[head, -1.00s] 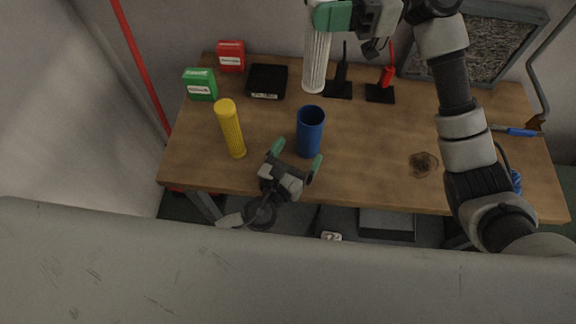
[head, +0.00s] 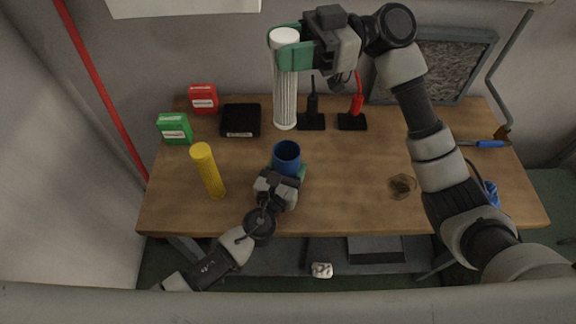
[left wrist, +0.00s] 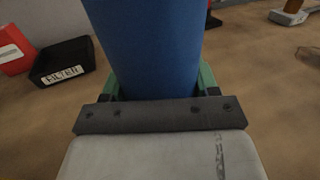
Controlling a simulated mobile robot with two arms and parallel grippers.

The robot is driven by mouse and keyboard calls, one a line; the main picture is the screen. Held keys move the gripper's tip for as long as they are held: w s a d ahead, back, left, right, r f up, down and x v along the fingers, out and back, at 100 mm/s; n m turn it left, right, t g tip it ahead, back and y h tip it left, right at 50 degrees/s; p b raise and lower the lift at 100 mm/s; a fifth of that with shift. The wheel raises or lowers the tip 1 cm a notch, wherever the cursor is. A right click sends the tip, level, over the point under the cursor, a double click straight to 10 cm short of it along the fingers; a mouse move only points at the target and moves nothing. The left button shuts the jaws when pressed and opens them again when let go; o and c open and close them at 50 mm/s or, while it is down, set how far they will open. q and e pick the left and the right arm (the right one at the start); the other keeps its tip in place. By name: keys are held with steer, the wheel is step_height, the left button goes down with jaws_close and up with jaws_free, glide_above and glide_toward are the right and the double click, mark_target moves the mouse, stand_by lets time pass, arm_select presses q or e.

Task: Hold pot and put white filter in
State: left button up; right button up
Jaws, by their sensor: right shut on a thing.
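The blue pot (head: 287,158) stands upright on the wooden table. My left gripper (head: 286,168) is at its near side, with a green finger on each side of the pot; in the left wrist view the pot (left wrist: 155,45) fills the space between the fingers. The fingers look open around it, but contact is hard to judge. The white filter (head: 286,98), a tall ribbed cylinder with a smooth cap, is upright. My right gripper (head: 294,55) is shut on its upper part, from the right. The filter is behind the pot in the head view.
A yellow cylinder (head: 208,171) stands left of the pot. A black filter tray (head: 240,120), red box (head: 203,98) and green box (head: 175,128) are at the back left. Black stands (head: 352,122) hold tools behind. The table's right middle is mostly clear around a dark stain (head: 402,186).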

mark_target(287, 111)
arm_select(q)
steer(key=c, duration=0.5)
steer(key=shift+o, duration=0.2)
arm_select(e)
steer(key=shift+f, duration=6.5)
steer(key=o, duration=1.2)
steer(key=v, duration=1.2)
arm_select(q)
steer(key=o, duration=1)
